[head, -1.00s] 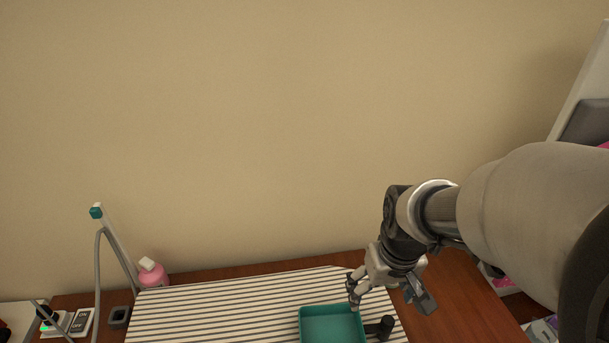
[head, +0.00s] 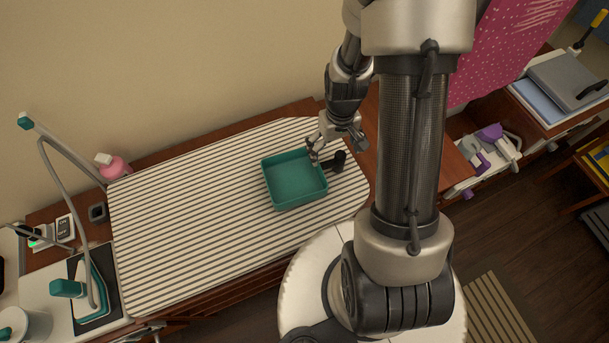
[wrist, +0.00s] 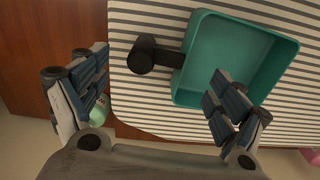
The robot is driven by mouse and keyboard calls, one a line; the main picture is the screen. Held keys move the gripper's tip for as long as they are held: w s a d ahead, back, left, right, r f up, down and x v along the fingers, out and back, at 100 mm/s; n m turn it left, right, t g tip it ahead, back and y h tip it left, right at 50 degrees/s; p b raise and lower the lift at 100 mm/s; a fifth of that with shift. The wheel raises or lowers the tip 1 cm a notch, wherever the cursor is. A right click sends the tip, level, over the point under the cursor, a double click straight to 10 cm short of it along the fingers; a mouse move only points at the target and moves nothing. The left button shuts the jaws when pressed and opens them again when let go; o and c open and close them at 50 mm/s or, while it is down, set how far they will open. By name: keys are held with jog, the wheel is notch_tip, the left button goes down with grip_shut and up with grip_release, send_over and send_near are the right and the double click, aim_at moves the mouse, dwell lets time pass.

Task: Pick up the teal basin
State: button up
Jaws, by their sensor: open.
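The teal basin (head: 291,180) is a shallow, open, square tray on the striped board. It appears empty. A dark handle with a black round knob (head: 337,158) sticks out from its right side in the head view. My gripper (head: 335,150) is open above that side. In the wrist view the basin (wrist: 240,50) is at the upper right and the knob (wrist: 145,54) is left of it. The handle lies between the spread fingers of my gripper (wrist: 160,72). The right finger overlaps the basin's near corner; the left finger is over the board's edge. I cannot tell whether either touches.
The striped ironing board (head: 185,215) is clear left of the basin. A pink bottle (head: 113,167) stands at its back left. Purple-and-white items (head: 487,145) lie at the right.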

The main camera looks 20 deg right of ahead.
aim_at(332, 162)
notch_tip(332, 162, down, 8)
jog(key=shift+w+r+b, duration=0.1)
jog(key=shift+r+b, duration=0.05)
jog(key=shift+b, duration=0.85)
jog(key=c, duration=1.8)
jog(key=shift+r, duration=0.1)
